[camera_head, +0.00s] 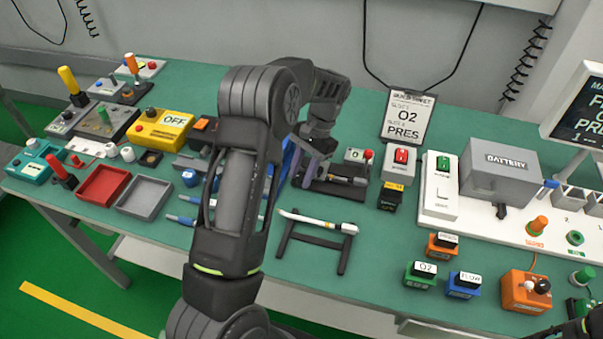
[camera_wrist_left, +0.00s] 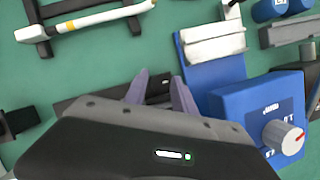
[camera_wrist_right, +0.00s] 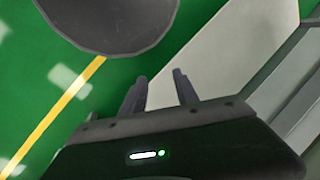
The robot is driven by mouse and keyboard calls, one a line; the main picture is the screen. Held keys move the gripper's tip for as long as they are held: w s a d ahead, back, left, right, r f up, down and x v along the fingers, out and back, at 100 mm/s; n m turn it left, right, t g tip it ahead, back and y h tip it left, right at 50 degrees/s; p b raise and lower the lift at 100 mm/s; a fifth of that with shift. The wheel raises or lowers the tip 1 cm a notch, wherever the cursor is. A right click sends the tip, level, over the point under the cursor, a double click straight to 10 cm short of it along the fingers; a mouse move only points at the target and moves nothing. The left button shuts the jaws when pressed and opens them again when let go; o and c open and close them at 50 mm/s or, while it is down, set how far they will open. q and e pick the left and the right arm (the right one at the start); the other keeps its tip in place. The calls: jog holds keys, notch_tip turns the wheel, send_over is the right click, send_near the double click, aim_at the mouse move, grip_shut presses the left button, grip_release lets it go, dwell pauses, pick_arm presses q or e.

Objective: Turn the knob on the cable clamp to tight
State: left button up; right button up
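My left gripper (camera_head: 308,162) is over the table just beside a low black fixture (camera_head: 345,182) with a dark bar across it, possibly the cable clamp; no clamp label is readable. In the left wrist view the left fingers (camera_wrist_left: 160,84) are apart, with the black fixture (camera_wrist_left: 85,103) partly hidden behind them. A blue box (camera_wrist_left: 240,105) with a grey knob (camera_wrist_left: 283,137) stands beside these fingers; the knob has a red and white pointer, and its small lettering is unreadable. My right gripper (camera_wrist_right: 159,88) is open and empty, away from the table top.
A white stick on a black stand (camera_head: 318,224) lies near the fixture. Trays (camera_head: 145,195) and several devices fill the left. Bare green table shows around (camera_head: 350,285).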

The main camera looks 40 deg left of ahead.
pick_arm(q)
grip_shut()
jog(key=shift+m+y, duration=0.3)
jog(key=shift+m, duration=0.6)
jog(key=shift+o, duration=1.9)
grip_release()
